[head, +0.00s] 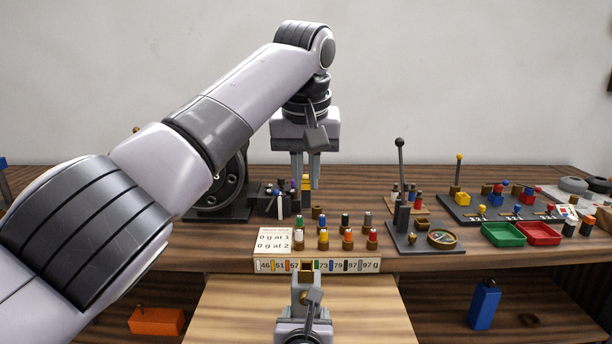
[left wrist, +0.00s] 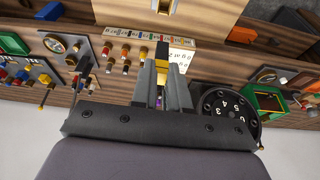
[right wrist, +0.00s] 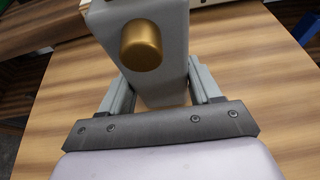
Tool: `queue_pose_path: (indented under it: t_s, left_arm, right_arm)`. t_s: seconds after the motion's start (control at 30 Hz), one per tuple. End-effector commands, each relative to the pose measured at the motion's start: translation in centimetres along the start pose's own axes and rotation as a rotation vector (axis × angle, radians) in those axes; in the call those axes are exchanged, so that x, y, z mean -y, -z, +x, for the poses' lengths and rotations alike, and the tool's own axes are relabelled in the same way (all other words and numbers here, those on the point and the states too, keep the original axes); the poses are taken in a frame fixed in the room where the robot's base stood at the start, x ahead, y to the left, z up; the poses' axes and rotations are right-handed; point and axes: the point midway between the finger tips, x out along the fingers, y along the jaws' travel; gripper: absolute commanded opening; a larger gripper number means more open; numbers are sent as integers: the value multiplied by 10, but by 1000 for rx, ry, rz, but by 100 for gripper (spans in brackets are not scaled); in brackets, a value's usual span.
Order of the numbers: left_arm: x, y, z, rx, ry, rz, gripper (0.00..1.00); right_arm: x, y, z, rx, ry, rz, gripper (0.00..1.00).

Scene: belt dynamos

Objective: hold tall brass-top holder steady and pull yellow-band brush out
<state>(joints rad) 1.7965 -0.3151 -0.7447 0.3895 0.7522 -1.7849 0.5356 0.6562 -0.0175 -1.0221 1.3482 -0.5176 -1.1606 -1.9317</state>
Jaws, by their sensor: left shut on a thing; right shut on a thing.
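The tall holder (head: 306,267) has a grey body and a square brass top with a dark opening. My right gripper (head: 306,310) is shut on it at the bottom middle of the head view. In the right wrist view the holder's grey body (right wrist: 163,88) stands between the fingers, with a round brass knob on its face. My left gripper (head: 305,186) points down, well behind and above the holder. It is shut on a small yellow piece, the yellow-band brush (head: 306,182). The brush also shows in the left wrist view (left wrist: 162,52) between the fingertips, partly hidden by them.
A rack of colour-banded pegs (head: 323,240) with a white label card stands between the holder and the left gripper. A black dynamo wheel (head: 230,186) is at left. A lever stand (head: 410,235), green tray (head: 502,234) and red tray (head: 539,234) are at right.

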Motion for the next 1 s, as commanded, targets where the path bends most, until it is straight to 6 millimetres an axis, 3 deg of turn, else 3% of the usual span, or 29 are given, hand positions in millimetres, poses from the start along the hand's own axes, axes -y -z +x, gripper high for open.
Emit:
queue_pose_path:
  t_s: [0.2, 0.23, 0.3, 0.7, 1.0]
  left_arm:
    - [0, 0, 1, 0, 0, 0, 0]
    - [0, 0, 1, 0, 0, 0, 0]
    - [0, 0, 1, 0, 0, 0, 0]
    - [0, 0, 0, 0, 0, 0, 0]
    - [0, 0, 0, 0, 0, 0, 0]
  right_arm:
    - [2, 5, 1, -9, 5, -3, 9]
    - [2, 5, 1, -9, 4, -3, 69]
    - [1, 4, 1, -8, 4, -3, 92]
    - [0, 1, -3, -2, 1, 0, 93]
    - [0, 1, -41, -1, -2, 0, 93]
